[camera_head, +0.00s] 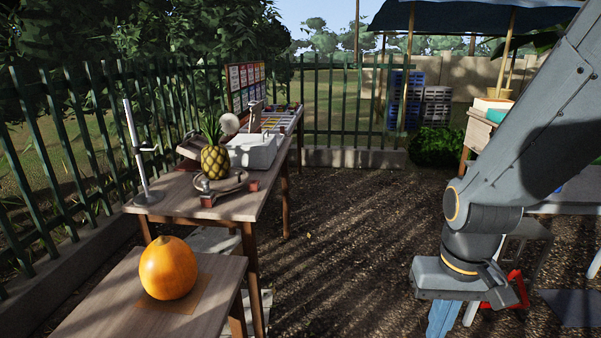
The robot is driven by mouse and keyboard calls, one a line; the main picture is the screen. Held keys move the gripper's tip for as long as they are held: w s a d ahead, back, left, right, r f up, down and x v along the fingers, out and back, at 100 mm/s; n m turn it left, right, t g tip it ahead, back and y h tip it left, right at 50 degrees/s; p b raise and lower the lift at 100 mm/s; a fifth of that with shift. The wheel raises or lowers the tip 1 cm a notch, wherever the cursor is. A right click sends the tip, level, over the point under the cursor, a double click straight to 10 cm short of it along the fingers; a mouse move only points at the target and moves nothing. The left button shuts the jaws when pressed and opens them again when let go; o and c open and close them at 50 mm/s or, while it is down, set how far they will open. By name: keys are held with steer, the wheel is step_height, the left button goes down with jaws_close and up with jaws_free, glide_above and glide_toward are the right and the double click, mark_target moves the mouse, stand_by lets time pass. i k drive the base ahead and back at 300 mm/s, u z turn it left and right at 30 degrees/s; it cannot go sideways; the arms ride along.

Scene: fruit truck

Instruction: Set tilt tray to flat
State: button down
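A shallow tray-like piece (188,147) behind the pineapple looks tilted. I cannot tell for sure which of these is the tilt tray, and the pineapple hides part of both. My gripper (497,290) hangs at the lower right, well away from the table. Its fingers are too unclear to tell whether they are open or shut.
An orange pumpkin-like fruit (168,268) sits on a nearer table at lower left. A metal stand (138,160) rises from the long table (170,202), with a white box (252,150) farther back. A green fence (85,150) runs behind. The gravel ground (345,230) between is clear.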

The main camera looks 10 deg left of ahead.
mark_target(193, 148)
steer(key=u, duration=0.2)
steer(key=i, duration=1.75)
steer(key=u, duration=0.2)
